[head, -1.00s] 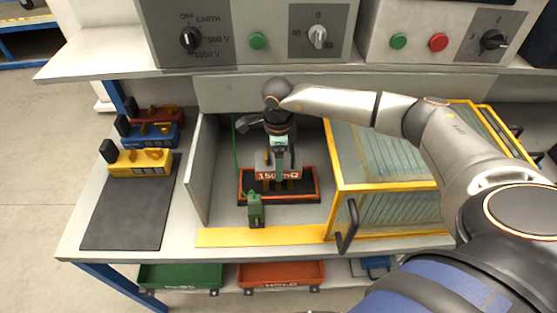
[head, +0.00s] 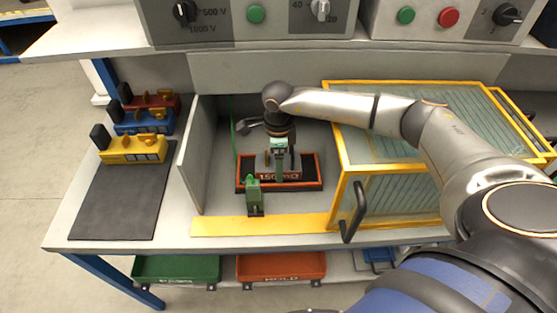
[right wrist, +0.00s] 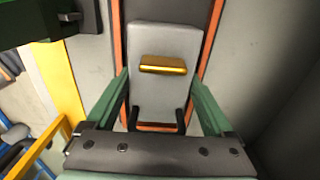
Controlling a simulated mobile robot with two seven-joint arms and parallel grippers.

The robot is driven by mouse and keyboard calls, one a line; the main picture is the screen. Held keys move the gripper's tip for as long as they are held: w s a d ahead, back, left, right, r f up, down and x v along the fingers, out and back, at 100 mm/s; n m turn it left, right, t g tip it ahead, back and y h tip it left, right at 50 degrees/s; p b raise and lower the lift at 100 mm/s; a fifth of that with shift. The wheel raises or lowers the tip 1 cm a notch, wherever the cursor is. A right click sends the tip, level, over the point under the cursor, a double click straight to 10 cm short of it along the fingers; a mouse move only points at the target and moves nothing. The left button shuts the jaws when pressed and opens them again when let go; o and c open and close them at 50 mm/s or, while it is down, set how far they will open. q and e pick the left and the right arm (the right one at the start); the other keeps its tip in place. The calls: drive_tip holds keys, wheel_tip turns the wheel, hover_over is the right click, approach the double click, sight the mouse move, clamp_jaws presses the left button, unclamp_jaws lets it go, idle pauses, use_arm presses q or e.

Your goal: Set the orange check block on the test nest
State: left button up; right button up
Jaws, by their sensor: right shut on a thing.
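The orange check block (head: 268,177), marked 150 mΩ on its front, is in my right gripper (head: 280,165). It is over the test nest (head: 311,184), a black tray with an orange rim, in the head view. It looks low at the nest, but I cannot tell if it touches the floor of it. In the right wrist view my right gripper's (right wrist: 156,118) green fingers straddle a grey top plate (right wrist: 165,45) with a brass bar (right wrist: 163,65). My left gripper is not in view.
A green clamp (head: 254,194) stands at the nest's front. A grey wall (head: 196,155) is on the left, a yellow-framed guard (head: 345,195) on the right. Green (head: 176,268) and orange (head: 282,265) bins hang below.

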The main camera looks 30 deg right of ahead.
drive_tip(key=o, duration=1.4)
wheel_tip(320, 180, up, 13)
drive_tip(key=shift+f+b, duration=0.2)
drive_tip(key=shift+b, duration=0.2)
